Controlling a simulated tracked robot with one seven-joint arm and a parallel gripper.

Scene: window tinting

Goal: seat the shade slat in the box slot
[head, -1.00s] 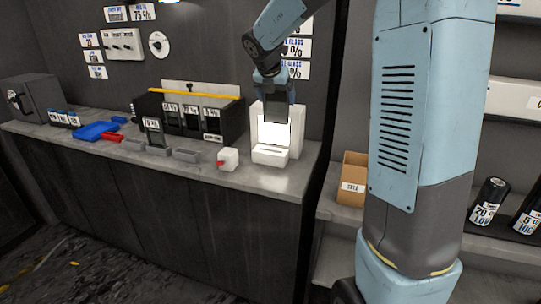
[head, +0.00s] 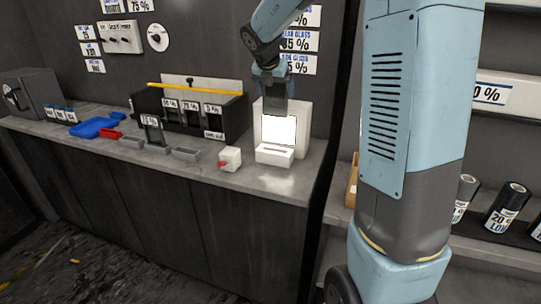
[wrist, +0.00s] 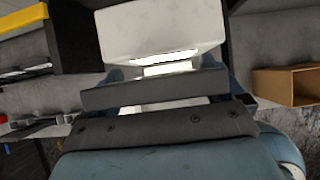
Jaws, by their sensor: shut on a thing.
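The white light box (head: 302,125) stands at the right end of the counter, with a glowing panel (head: 278,130) and a low white front block (head: 274,155) with a narrow slot along its top. My gripper (head: 273,96) points down in front of the box's upper part, above the glowing panel and apart from the front block. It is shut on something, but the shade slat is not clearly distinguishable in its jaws. In the wrist view a dark grey bar (wrist: 155,88) spans the gripper in front of the white box (wrist: 155,28); I cannot tell whether it is jaw or slat.
A black rack (head: 232,125) with labelled cards stands left of the light box. A white block with a red knob (head: 230,158), small grey trays (head: 186,154) and a blue tray (head: 92,128) lie along the counter. Shelves with rolls (head: 507,203) are at the right.

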